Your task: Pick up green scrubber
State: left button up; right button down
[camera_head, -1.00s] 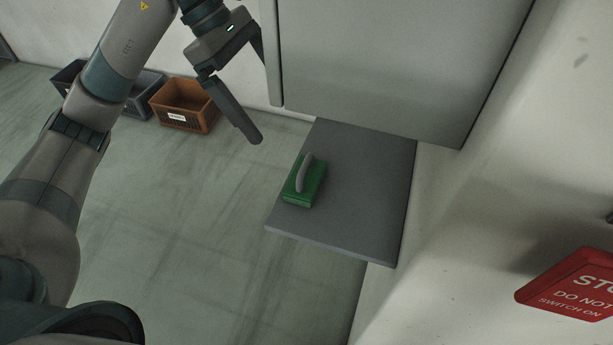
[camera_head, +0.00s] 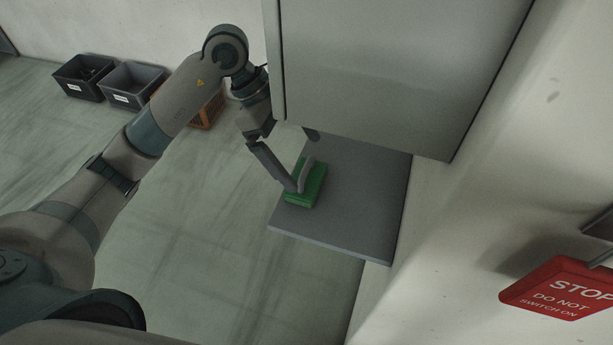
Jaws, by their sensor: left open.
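The green scrubber (camera_head: 307,190) with a grey arched handle lies on a grey shelf (camera_head: 362,200), near its left edge. My left gripper (camera_head: 304,164) is open at the scrubber. One finger reaches down on the left, its tip at the handle. The other finger shows only in part, behind the handle near the cabinet's lower edge. I cannot tell whether the fingers touch the handle. My right gripper is not in view.
A grey cabinet (camera_head: 390,70) hangs over the back of the shelf, close to my left gripper. A red stop sign (camera_head: 565,288) juts out at the lower right. Dark crates (camera_head: 130,88) and an orange crate (camera_head: 207,112) stand on the floor at the back left.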

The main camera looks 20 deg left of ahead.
aim_at(304, 167)
pick_arm(q)
jog(key=shift+f, duration=0.1)
jog(key=shift+p+x, duration=0.85)
jog(key=shift+s+d+f+p, duration=0.1)
jog(key=shift+f+p, duration=0.15)
jog(key=shift+f, duration=0.25)
jog(key=shift+s+d+f+p, duration=0.1)
jog(key=shift+d+f+p, duration=0.1)
jog(key=shift+f, duration=0.25)
jog(key=shift+d+f, duration=0.25)
jog(key=shift+f, duration=0.45)
jog(key=shift+c, duration=0.3)
jog(key=c, duration=0.9)
